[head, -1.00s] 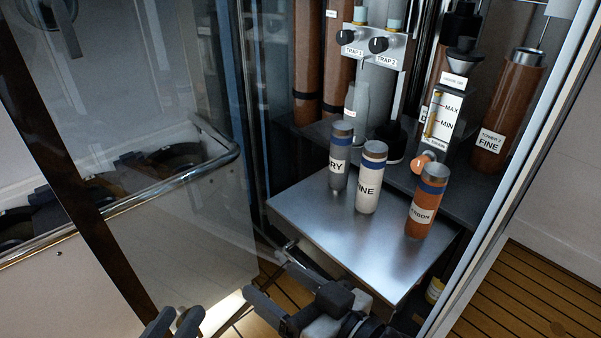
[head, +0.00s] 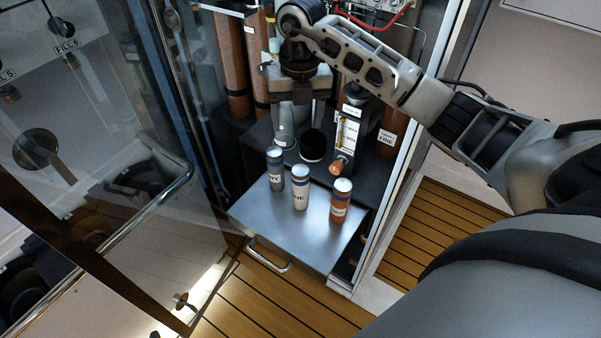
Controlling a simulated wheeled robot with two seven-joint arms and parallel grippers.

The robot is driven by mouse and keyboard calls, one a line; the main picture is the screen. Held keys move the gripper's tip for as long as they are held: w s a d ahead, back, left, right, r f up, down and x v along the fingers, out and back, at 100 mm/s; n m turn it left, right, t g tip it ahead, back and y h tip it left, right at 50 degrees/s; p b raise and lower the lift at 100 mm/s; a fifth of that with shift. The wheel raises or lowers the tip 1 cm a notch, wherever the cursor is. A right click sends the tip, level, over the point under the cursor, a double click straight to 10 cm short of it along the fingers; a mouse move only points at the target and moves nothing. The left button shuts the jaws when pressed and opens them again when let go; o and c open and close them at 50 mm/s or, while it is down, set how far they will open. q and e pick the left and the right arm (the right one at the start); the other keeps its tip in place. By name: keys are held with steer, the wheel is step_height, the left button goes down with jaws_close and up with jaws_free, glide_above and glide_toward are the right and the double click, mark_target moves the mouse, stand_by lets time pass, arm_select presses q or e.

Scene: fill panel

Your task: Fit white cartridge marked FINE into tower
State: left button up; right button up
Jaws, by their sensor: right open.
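My left gripper is not in view.
A gauge unit (head: 349,128) with an orange knob (head: 336,168) stands behind the orange cartridge. A black round part (head: 313,146) sits on the cabinet floor. A glass door (head: 110,120) stands at left. The shelf's front is clear above its handle (head: 268,258).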

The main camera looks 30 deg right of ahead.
glide_above(301, 170)
steer(key=shift+h, duration=0.3)
step_height(301, 170, down, 10)
steer(key=shift+w+d+r, duration=0.1)
steer(key=shift+a+f, duration=0.2)
steer(key=shift+f, duration=2.55)
steer(key=shift+c, duration=0.4)
jaws_close()
steer(key=shift+r, duration=0.1)
